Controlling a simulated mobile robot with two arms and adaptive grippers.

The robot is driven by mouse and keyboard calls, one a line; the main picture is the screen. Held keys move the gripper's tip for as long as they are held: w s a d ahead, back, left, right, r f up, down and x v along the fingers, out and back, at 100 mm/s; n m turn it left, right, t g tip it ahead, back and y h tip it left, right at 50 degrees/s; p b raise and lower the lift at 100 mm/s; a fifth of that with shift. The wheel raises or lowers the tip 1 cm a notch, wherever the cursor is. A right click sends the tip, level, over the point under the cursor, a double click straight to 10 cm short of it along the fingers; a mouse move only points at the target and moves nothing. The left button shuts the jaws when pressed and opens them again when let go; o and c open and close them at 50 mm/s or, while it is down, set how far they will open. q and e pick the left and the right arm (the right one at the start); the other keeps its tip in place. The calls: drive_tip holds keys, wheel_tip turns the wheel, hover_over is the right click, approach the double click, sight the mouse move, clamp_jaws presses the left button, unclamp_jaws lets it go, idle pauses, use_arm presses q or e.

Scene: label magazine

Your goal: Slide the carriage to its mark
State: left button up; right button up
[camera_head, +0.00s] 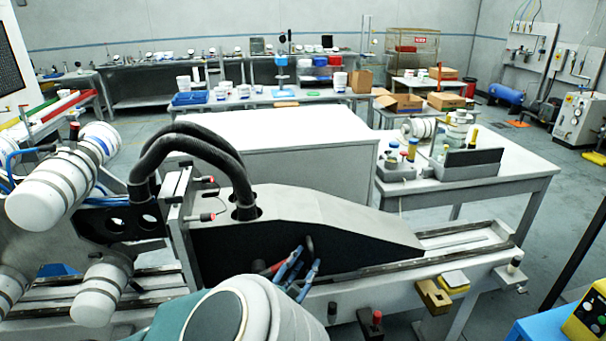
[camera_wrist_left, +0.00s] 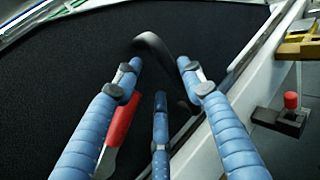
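The carriage (camera_head: 350,241) is a long grey wedge-shaped body with a black side, seated on a pale rail (camera_head: 455,258) in the head view. A dark curved handle (camera_head: 310,244) stands out from its side; it also shows in the left wrist view (camera_wrist_left: 155,45). My left gripper (camera_head: 300,268) has blue fingers spread at the black side, close to the handle. In the left wrist view the fingertips (camera_wrist_left: 160,75) are apart, with the handle just beyond them; contact cannot be told. A red part (camera_wrist_left: 122,120) lies beside the fingers. I cannot clearly identify the mark. My right gripper is not in view.
A brass-yellow block (camera_head: 434,296) and a red-knobbed clamp (camera_head: 373,323) sit along the rail's front. Bare rail runs right of the carriage to a post (camera_head: 514,265). Black hoses (camera_head: 200,140) arch over the left end. A side table (camera_head: 520,178) stands behind.

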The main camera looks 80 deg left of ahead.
use_arm(q)
drive_tip(key=shift+s+a+f+g, duration=0.15)
drive_tip(key=shift+f+g, duration=0.15)
drive_tip(key=shift+f, duration=0.1)
drive_tip(key=shift+s+a, duration=0.1)
drive_tip(key=shift+s, duration=0.05)
drive_tip(key=p+v, duration=0.1)
drive_tip(key=v, duration=1.1)
drive_tip(key=shift+d, duration=0.35)
idle(0.5)
drive_tip(key=shift+w+r+p, duration=0.2)
drive_tip(key=shift+p, duration=0.15)
